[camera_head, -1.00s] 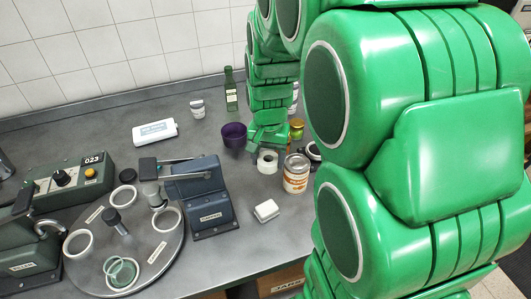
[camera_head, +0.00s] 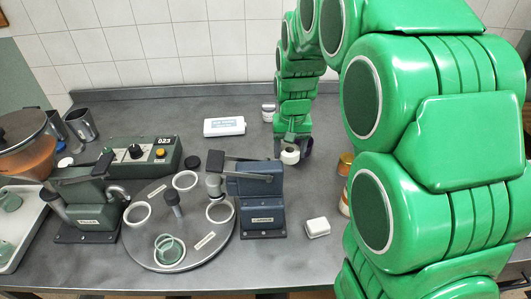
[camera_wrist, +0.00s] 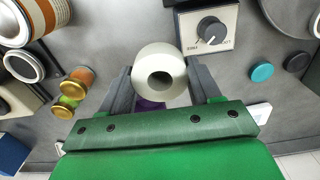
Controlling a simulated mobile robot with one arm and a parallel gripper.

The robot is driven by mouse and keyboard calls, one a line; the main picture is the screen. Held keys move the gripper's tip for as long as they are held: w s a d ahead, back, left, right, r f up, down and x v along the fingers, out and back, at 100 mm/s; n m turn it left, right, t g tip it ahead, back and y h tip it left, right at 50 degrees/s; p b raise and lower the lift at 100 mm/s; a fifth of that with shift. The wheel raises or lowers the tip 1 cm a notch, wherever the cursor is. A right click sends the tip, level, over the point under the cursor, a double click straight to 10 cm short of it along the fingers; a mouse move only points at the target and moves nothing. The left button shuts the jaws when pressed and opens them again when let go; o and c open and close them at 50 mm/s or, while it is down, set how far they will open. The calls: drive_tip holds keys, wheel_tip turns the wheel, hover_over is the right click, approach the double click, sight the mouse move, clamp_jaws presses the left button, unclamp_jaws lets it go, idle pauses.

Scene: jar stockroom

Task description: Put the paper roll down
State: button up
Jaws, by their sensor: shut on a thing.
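The white paper roll (camera_head: 290,156) hangs at the end of my arm in the head view. My gripper (camera_head: 291,141) is shut on it. In the wrist view the roll (camera_wrist: 160,58) sits between the two grey fingers of my gripper (camera_wrist: 160,84), its hollow core facing the camera. The grey counter (camera_head: 130,110) lies below; I cannot tell how far the roll is above it.
A blue-grey machine (camera_head: 258,205) and a round turntable (camera_head: 185,258) with rings stand in front. A control box (camera_head: 140,155), a white pack (camera_head: 224,126) and a white block (camera_head: 317,227) are around. A purple cup (camera_head: 308,147) is partly hidden beside the roll.

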drive_tip(key=w+a+n, duration=0.2)
drive_tip(key=a, duration=0.1)
hover_over(265, 152)
drive_tip(key=s, duration=0.1)
wheel_tip(265, 152, down, 9)
drive_tip(key=shift+s+d+r, duration=0.1)
drive_tip(key=shift+r, duration=0.05)
drive_tip(key=shift+w+f, duration=0.65)
drive_tip(key=shift+f, duration=1.55)
drive_tip(key=shift+f, duration=0.1)
drive_tip(key=o, duration=1.1)
drive_tip(key=shift+c, duration=0.2)
